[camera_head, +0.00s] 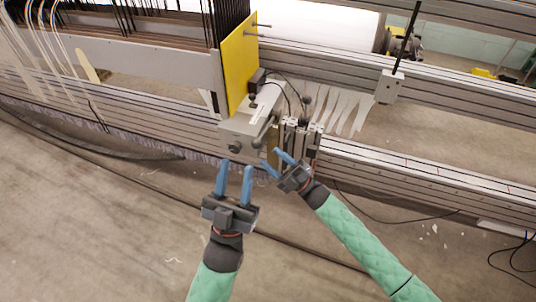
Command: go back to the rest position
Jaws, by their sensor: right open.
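My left gripper (237,166) has two blue fingers that stand apart with nothing visible between them. It points up the picture, in front of and below the grey box of the machine (240,134). My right gripper (270,159) is open, with its blue fingers angled to the upper left. It is close to the small metal blocks (300,138) beside the grey box. I cannot tell whether its fingers touch them. No held object shows in either gripper.
A yellow plate (239,70) stands above the grey box. Long metal rails (420,175) run across the machine on both sides. White strips (345,112) hang at right of the blocks. Cables lie on the concrete floor (90,230), which is mostly clear in front.

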